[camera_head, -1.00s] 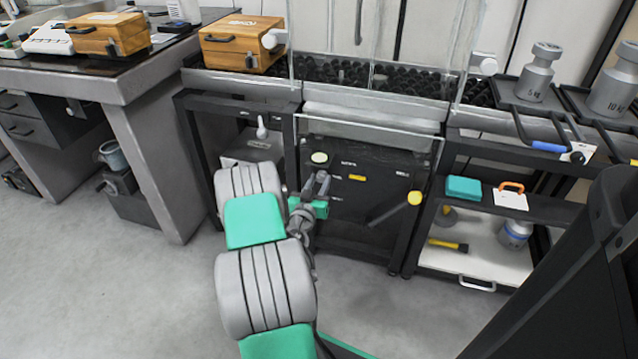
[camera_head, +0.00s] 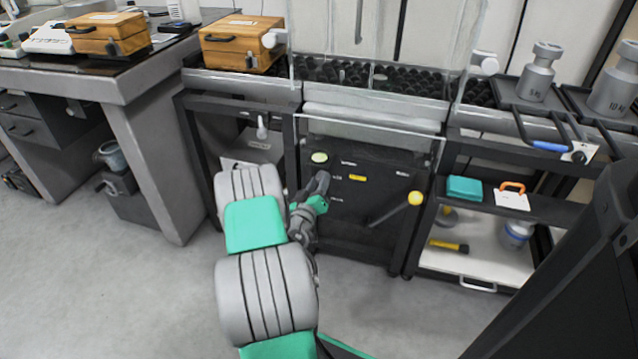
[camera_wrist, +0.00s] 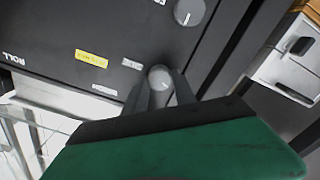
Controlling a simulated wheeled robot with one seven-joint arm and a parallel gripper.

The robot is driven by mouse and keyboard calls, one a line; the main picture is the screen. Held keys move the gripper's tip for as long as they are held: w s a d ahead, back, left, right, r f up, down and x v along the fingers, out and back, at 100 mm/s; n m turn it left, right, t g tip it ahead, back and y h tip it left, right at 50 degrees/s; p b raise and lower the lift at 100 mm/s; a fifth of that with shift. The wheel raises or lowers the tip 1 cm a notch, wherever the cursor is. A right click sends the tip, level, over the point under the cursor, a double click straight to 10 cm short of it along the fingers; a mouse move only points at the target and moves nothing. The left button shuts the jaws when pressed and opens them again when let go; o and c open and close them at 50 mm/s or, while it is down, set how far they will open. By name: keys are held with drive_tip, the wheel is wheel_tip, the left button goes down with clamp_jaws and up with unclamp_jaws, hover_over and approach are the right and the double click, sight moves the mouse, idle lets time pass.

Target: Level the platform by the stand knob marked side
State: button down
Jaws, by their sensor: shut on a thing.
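The dark stand panel (camera_head: 350,219) carries a column of round pale knobs. My gripper (camera_head: 323,180) reaches its front from below left and hides part of that column. In the wrist view my gripper's fingers (camera_wrist: 160,92) are shut on a grey round stand knob (camera_wrist: 160,76). A small white label (camera_wrist: 132,64) beside that knob is too small to read, so I cannot confirm its marking. Another knob (camera_wrist: 188,12) is apart from the fingers. An upper pale knob (camera_head: 319,157) is free. A pale slab (camera_head: 372,118) lies on the stand; its tilt cannot be judged.
A lever with a yellow ball (camera_head: 415,198) sticks out at the panel's right. A yellow label (camera_wrist: 91,59) and a ROLL label (camera_wrist: 13,58) are on the panel. Clear glass panes (camera_head: 375,137) stand above. A shelf cart (camera_head: 478,266) is at the right.

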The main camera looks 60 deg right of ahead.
idle(0.3)
drive_tip(key=c, duration=1)
unclamp_jaws()
drive_tip(key=a, duration=0.2)
drive_tip(key=s+a, duration=0.1)
drive_tip(key=a, duration=0.2)
drive_tip(key=a+p, duration=0.1)
drive_tip(key=a, duration=0.1)
drive_tip(key=shift+s+a, duration=0.15)
drive_tip(key=shift+a, duration=0.25)
